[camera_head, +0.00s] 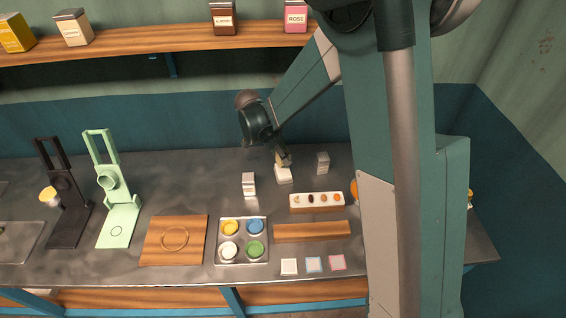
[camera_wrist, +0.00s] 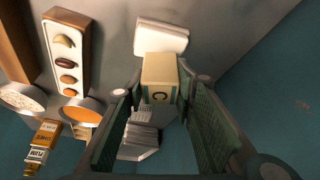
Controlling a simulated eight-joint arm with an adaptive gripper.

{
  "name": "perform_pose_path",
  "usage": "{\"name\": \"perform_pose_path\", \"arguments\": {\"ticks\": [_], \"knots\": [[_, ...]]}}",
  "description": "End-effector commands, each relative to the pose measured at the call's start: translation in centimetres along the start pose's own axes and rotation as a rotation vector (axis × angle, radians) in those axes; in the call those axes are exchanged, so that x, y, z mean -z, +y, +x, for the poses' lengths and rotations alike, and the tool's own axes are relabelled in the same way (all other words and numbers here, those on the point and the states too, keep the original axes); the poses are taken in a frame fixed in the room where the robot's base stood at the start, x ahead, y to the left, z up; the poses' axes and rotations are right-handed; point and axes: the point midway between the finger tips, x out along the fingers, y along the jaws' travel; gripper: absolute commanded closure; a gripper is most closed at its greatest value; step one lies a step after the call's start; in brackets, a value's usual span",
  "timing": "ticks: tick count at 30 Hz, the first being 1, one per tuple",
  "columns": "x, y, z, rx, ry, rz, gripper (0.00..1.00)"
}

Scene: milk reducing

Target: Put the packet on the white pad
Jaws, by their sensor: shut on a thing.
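My gripper (camera_head: 285,159) is at the back of the counter, pointing down. In the wrist view, my gripper (camera_wrist: 165,92) has its two green fingers on either side of a small beige packet (camera_wrist: 160,72) with a dark letter on it, shut on it. In the head view the packet (camera_head: 280,160) is partly hidden by the fingers. It is at a white block (camera_head: 283,175), which also shows in the wrist view (camera_wrist: 163,36); I cannot tell whether they touch. The white pad (camera_head: 289,266) lies at the counter's front edge, well away from my gripper, and looks bare.
A blue-edged pad (camera_head: 314,264) and a pink pad (camera_head: 337,263) lie right of the white pad. A wooden bar (camera_head: 312,231), a spice tray (camera_head: 317,202), a paint-like tray (camera_head: 242,240) and white blocks (camera_head: 249,184) (camera_head: 322,161) stand nearby.

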Motion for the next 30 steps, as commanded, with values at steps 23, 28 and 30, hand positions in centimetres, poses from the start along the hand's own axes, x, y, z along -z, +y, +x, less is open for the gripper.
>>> {"name": "perform_pose_path", "arguments": {"ticks": [23, 28, 30], "knots": [[-1.4, 0.0, 3.4, 0.000, 0.000, 0.000, 0.86], [-1.4, 0.0, 3.5, 0.000, 0.000, 0.000, 0.86], [-1.4, 0.0, 3.5, 0.000, 0.000, 0.000, 0.86]]}}
